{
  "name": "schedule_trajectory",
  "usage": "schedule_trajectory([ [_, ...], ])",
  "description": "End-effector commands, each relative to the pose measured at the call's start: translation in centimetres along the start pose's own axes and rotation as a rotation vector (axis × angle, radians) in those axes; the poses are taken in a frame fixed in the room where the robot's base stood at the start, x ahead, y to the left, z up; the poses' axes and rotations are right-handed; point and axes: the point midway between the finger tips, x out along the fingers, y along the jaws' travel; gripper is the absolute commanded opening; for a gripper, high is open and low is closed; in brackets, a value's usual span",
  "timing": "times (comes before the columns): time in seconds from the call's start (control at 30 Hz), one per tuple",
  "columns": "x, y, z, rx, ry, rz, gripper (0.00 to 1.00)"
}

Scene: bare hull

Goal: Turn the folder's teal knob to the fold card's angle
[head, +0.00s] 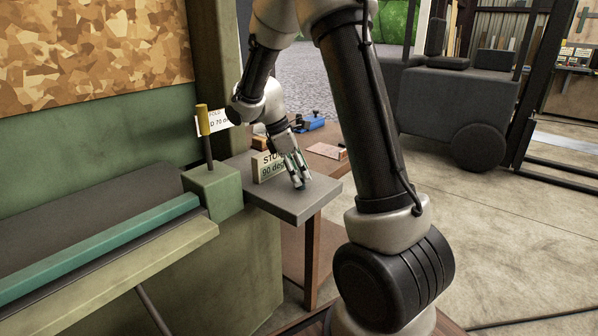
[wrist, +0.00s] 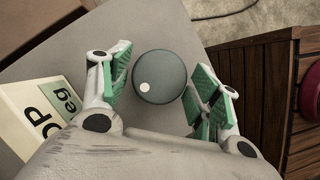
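The round teal-grey knob (wrist: 165,70) lies between my fingers in the wrist view, on a grey shelf (wrist: 215,22). A white dot sits on its left side, slightly below centre. My gripper (wrist: 160,90) is open, one green-padded finger on each side, with gaps to the knob. In the head view my gripper (head: 297,178) points down over the shelf, and I cannot make out the knob there. The fold card (head: 216,127) reads "FOLD" and "70", partly covered by a yellow handle and my arm. A stop card (head: 268,168) reads "90 deg", also in the wrist view (wrist: 35,120).
The folder's green body (head: 215,190), teal bar (head: 100,245) and upright yellow-topped lever (head: 204,120) are left of the shelf. A wooden table with a blue tool (head: 310,123) stands behind. Open concrete floor lies to the right, with a dark forklift (head: 450,100) beyond.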

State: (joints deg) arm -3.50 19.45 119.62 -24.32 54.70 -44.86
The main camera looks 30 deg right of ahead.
Motion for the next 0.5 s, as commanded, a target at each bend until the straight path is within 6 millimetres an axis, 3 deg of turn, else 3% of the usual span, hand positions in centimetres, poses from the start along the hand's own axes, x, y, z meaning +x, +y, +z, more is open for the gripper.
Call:
schedule_trajectory([
  [0.03, -0.01, 0.0, 0.0, 0.0, 0.0, 0.0, 0.46],
  [0.13, -0.02, 0.0, -0.01, 0.0, 0.0, 0.0, 0.28],
  [0.5, -0.04, 0.1, -0.02, 0.038, 0.001, -0.015, 0.29],
])
